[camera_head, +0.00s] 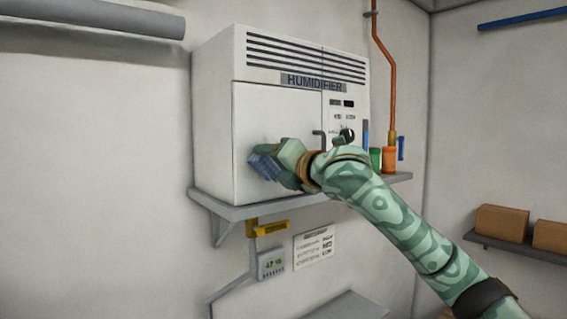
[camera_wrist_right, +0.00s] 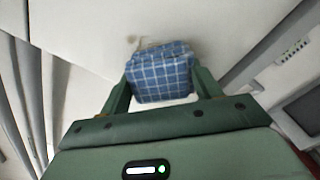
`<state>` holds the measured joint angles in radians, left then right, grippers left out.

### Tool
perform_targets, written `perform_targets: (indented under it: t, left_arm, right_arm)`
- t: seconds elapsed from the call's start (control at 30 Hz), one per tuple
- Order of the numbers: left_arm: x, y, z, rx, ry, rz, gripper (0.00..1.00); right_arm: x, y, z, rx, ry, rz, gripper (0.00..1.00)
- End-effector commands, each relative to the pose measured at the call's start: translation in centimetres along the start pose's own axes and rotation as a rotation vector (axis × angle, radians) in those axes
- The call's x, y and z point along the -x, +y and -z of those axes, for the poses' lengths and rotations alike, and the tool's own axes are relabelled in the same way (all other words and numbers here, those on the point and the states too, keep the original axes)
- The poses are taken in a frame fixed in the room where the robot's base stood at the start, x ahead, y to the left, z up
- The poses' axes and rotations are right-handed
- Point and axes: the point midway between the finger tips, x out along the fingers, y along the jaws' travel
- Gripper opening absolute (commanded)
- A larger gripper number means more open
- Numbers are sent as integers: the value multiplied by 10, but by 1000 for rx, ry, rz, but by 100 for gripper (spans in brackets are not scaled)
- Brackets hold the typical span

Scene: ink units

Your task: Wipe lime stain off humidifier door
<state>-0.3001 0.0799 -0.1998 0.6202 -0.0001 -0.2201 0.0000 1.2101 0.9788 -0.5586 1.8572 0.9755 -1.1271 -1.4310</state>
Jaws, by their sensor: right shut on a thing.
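The white humidifier (camera_head: 250,60) stands on a grey wall shelf, with its large plain door (camera_head: 262,110) on the front left. My right gripper (camera_head: 272,164) is at the door's lower left part, shut on a blue checked cloth (camera_head: 264,166). In the right wrist view the cloth (camera_wrist_right: 160,75) sits between the two green fingers, close to the white door surface (camera_wrist_right: 95,30). Whether it touches the door I cannot tell. A small faint brownish mark (camera_wrist_right: 132,40) shows on the door just beyond the cloth. My left gripper is not in view.
An orange pipe (camera_head: 392,90) runs down the wall behind. The shelf (camera_head: 230,208) juts out below.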

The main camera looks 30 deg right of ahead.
Motion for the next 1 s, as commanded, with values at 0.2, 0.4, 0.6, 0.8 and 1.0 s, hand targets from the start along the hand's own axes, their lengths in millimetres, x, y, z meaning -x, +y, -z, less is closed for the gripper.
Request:
perform_targets:
  t: [0.2, 0.4, 0.6, 0.8, 1.0]
  left_arm:
    - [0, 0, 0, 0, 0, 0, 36]
    - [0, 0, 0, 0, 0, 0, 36]
    - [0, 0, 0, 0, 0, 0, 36]
    - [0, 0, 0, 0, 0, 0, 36]
    - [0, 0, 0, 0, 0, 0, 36]
  right_arm:
    - [-1, 11, 11, 1, 1, -1, 45]
    - [0, 17, 6, 0, 0, -1, 45]
    - [1, 22, -2, 0, 0, 1, 45]
    - [1, 8, -15, -1, -1, 3, 45]
    - [0, -1, -24, 0, -1, 2, 45]
